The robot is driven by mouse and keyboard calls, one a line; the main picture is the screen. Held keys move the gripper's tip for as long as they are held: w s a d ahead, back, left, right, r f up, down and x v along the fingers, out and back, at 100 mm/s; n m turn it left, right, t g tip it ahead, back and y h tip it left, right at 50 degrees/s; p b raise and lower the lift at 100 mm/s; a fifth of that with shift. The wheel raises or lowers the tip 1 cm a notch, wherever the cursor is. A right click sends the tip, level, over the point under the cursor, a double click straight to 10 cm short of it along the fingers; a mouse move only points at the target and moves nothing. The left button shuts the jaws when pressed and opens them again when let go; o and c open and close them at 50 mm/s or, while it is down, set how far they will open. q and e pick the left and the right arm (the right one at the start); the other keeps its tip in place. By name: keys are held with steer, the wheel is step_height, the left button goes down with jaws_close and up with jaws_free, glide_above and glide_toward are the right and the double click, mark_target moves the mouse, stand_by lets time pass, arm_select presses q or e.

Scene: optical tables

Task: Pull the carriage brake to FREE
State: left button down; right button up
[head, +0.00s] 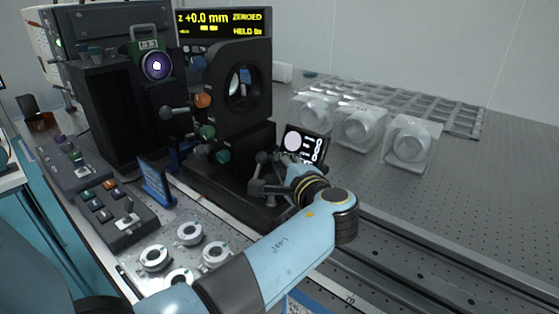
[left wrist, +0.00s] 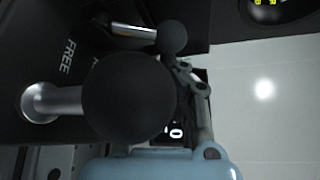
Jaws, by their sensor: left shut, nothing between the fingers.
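In the left wrist view the word FREE (left wrist: 68,56) is printed on a black panel. A lever with a bright metal stem (left wrist: 62,102) and a large black ball knob (left wrist: 130,96) stands out beside it, close to the camera. The knob hides part of a second label. Which lever is the brake I cannot tell for sure. My left gripper (head: 263,178) is at the lower front of the black carriage (head: 240,150) in the head view. It is shut and empty, partly hidden behind the knob in the left wrist view (left wrist: 182,72). My right gripper is not in view.
A second lever (left wrist: 135,33) with a smaller black ball lies past the knob. A small screen (head: 305,145) stands right of the gripper. Clear mounted optics (head: 408,140) stand on the table at right. Control boxes (head: 108,208) and ring parts (head: 190,232) are at left.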

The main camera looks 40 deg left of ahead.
arm_select(q)
steer(key=shift+d+r, duration=0.1)
steer(key=shift+d, duration=0.05)
steer(key=shift+b, duration=0.4)
steer(key=s+r+n+y+b, duration=0.1)
steer(key=n+b, duration=0.1)
steer(key=shift+s+t+b, duration=0.25)
steer(key=shift+t+b, duration=0.1)
steer(key=shift+t, duration=0.05)
steer(key=shift+s+r+b, duration=0.15)
steer(key=shift+r+b, duration=0.05)
steer(key=shift+b, duration=0.1)
steer(key=shift+r+n, duration=0.2)
steer(key=shift+n, duration=0.1)
steer(key=shift+r, duration=0.1)
step_height(320, 180, up, 10)
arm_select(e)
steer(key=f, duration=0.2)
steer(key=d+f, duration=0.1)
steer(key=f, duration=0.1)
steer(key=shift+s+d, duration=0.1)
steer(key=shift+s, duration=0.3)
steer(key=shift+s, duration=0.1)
